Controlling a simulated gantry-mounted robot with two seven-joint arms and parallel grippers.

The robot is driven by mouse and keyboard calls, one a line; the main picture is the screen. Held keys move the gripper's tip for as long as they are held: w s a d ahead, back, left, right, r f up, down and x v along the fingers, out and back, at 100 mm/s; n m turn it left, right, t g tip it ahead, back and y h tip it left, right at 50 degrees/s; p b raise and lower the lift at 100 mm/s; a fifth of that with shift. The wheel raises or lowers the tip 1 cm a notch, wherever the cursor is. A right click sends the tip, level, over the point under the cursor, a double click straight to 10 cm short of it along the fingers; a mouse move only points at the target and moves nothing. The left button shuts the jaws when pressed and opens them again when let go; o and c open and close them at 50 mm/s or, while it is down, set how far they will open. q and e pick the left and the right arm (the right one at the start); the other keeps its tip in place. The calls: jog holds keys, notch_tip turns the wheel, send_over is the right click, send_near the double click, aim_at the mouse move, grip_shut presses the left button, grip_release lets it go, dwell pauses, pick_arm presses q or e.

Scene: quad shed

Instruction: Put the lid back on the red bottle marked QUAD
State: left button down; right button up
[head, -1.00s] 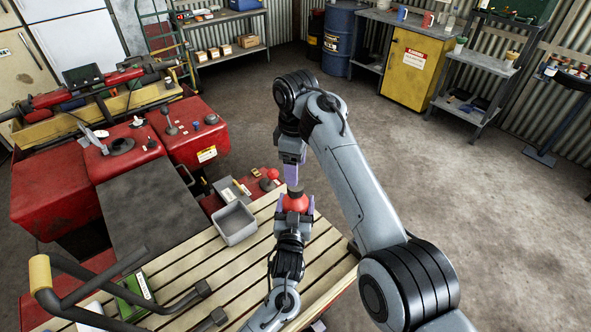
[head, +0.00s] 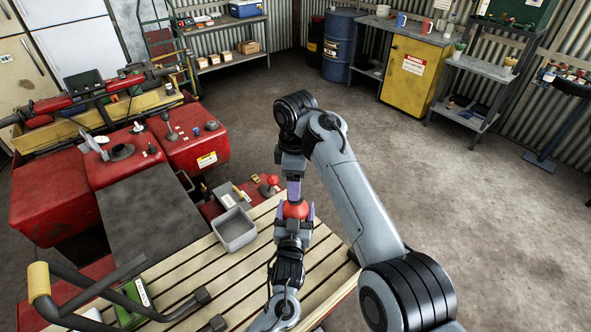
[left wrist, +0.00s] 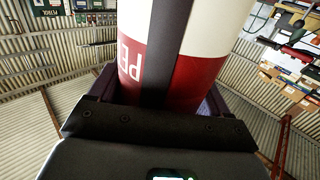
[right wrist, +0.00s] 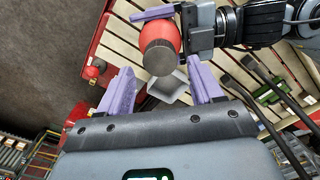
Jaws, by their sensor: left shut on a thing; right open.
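My left gripper (head: 294,212) is shut around a red bottle (head: 296,209) and holds it upright above the slatted rack. In the left wrist view the bottle (left wrist: 195,85) shows white and red bands and a dark strip; its upside-down lettering is cut off and seems to begin "PE". I cannot read QUAD. My right gripper (head: 294,193) points down just above the bottle. In the right wrist view my right gripper (right wrist: 160,68) is open and empty, its fingertips either side of a dark round top (right wrist: 160,58) on the bottle, apparently the lid, without clearly touching it.
A grey open tray (head: 253,233) sits on the slatted rack (head: 190,272), left of the bottle. A small red round-topped object (head: 270,186) stands on the red quad behind. Black bars (head: 110,290) and a green box (head: 133,300) are at lower left.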

jog(key=shift+f, duration=1.7)
jog(key=c, duration=1.1)
jog(key=m, duration=0.3)
jog(key=o, duration=1.2)
jog(key=shift+r, duration=2.3)
jog(key=shift+c, duration=0.5)
